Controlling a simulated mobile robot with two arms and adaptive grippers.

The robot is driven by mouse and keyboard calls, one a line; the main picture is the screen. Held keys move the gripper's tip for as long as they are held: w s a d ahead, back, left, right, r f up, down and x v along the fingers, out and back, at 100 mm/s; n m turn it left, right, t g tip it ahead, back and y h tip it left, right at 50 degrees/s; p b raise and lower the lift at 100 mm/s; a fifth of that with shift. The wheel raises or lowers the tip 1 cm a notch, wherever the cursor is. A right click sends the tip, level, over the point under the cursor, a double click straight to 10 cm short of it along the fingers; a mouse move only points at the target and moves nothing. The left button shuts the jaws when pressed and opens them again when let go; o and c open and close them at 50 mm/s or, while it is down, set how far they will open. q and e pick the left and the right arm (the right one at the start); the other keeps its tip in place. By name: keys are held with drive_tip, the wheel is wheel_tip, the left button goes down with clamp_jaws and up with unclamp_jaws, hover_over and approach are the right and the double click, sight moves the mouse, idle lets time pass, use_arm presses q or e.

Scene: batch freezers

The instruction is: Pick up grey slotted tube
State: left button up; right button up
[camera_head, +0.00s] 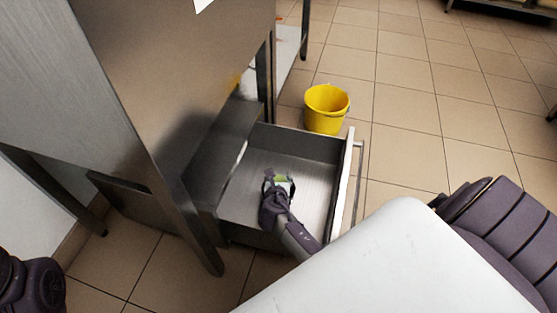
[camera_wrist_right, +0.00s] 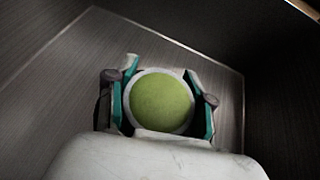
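A short round object with a pale rim and a green round face (camera_wrist_right: 162,102) sits between the fingers of my right gripper in the right wrist view. In the head view it is a small pale and green patch (camera_head: 283,182) inside the open drawer. I cannot make out slots or a grey tube body. My right gripper (camera_head: 279,182) reaches down into the drawer, and its teal-edged fingers (camera_wrist_right: 163,100) stand on both sides of the object, close to its rim. I cannot tell whether they press on it. My left gripper is not in view.
The metal drawer (camera_head: 250,209) is pulled out of a steel cabinet (camera_head: 180,60), with its front panel and handle (camera_head: 359,185) on the right. A yellow bucket (camera_head: 326,110) stands on the tiled floor behind it. Open floor (camera_head: 430,110) lies to the right.

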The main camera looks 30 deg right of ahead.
drive_tip(key=c, duration=0.7)
